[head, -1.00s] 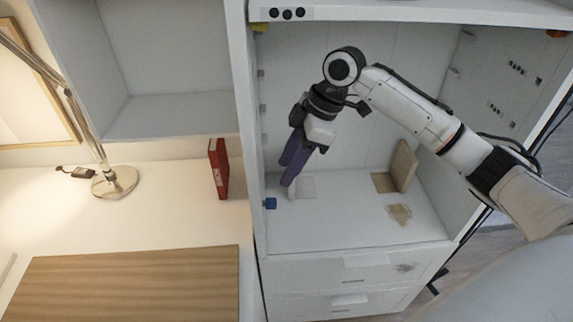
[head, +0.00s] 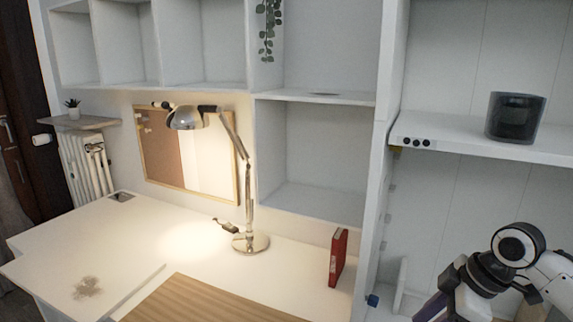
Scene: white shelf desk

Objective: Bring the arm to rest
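One arm of mine, coming in from the right, is in the lower right corner of the head view, in front of the white cabinet's lower compartment (head: 455,200). Its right gripper (head: 432,312) is cut off by the bottom edge, so its fingertips are hidden and I cannot tell whether it is open or shut. My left gripper and arm are not in view.
A white desk (head: 165,245) bears a lit lamp (head: 250,242), a red book (head: 338,258) and a wooden board (head: 215,300). A dark container (head: 515,118) stands on the cabinet's upper shelf (head: 470,137). A small blue block (head: 373,300) sits low by the cabinet wall.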

